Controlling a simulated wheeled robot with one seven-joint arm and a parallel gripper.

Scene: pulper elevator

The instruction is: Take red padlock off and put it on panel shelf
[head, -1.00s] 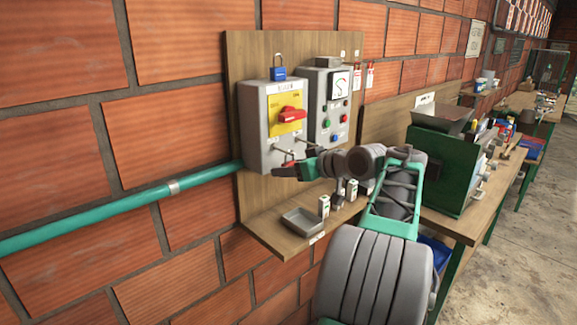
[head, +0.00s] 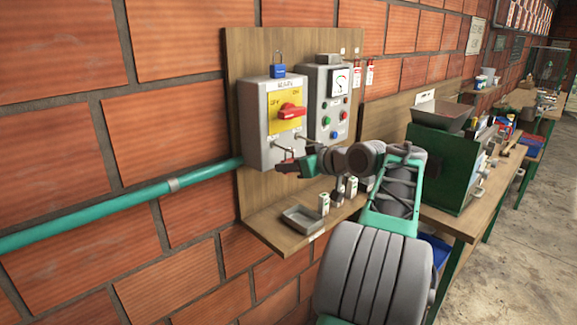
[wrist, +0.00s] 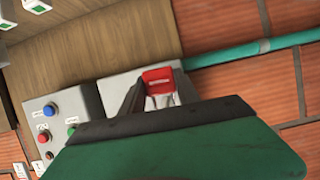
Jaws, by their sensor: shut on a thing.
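A red padlock (wrist: 158,80) sits between the fingers of my gripper (wrist: 158,94) in the wrist view, against the front of the grey switch box. My gripper (head: 288,167) is shut on it. In the head view the gripper is at the lower front of the grey switch box (head: 255,125), and the padlock is mostly hidden there. I cannot tell whether its shackle is still through the hasp. The panel shelf (head: 262,222) is the wooden ledge below the box, lower than my gripper.
A grey tray (head: 302,218) and small white-green boxes (head: 324,203) stand on the shelf. A teal pipe (head: 120,200) enters from the left.

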